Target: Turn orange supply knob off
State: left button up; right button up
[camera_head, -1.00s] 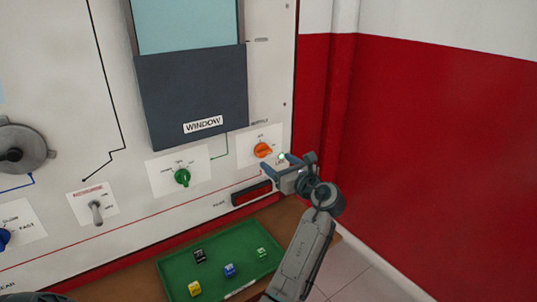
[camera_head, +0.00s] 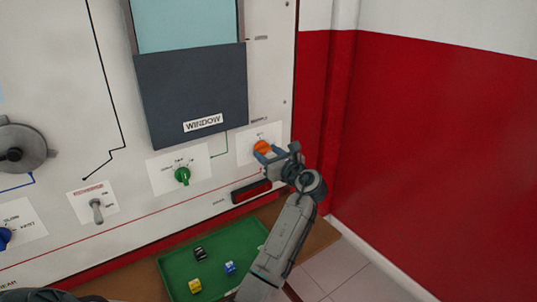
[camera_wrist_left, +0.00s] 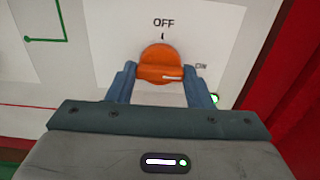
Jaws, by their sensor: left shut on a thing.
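The orange supply knob (camera_head: 261,146) sits on a white label plate at the lower right of the panel, partly hidden by my gripper. In the left wrist view the knob (camera_wrist_left: 160,65) lies between the two blue fingers, with "OFF" printed above it. The white mark on its handle points right, toward the "ON" print, which is partly covered. My left gripper (camera_head: 267,154) is shut on the knob.
A green knob (camera_head: 182,175) and a toggle switch (camera_head: 97,211) sit to the left on the panel. A dark red display (camera_head: 251,192) is below the orange knob. A green tray (camera_head: 210,260) with several small blocks lies below. A red wall (camera_head: 430,150) stands at right.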

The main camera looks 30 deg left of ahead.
pick_arm(q)
jog(key=n, duration=0.2)
jog(key=shift+n, duration=1.3)
jog(key=shift+f+n, duration=0.1)
jog(key=shift+n, duration=0.8)
jog(key=shift+n+b, duration=3.2)
jog(key=shift+n, duration=2.6)
pick_arm(e)
jog(key=w+a+r, duration=0.1)
jog(key=w+r, duration=0.2)
jog(key=r, duration=0.6)
jog(key=w+a+r+t, duration=0.1)
jog(key=w+r, duration=0.3)
jog(key=r, duration=0.5)
jog(key=shift+r, duration=0.35)
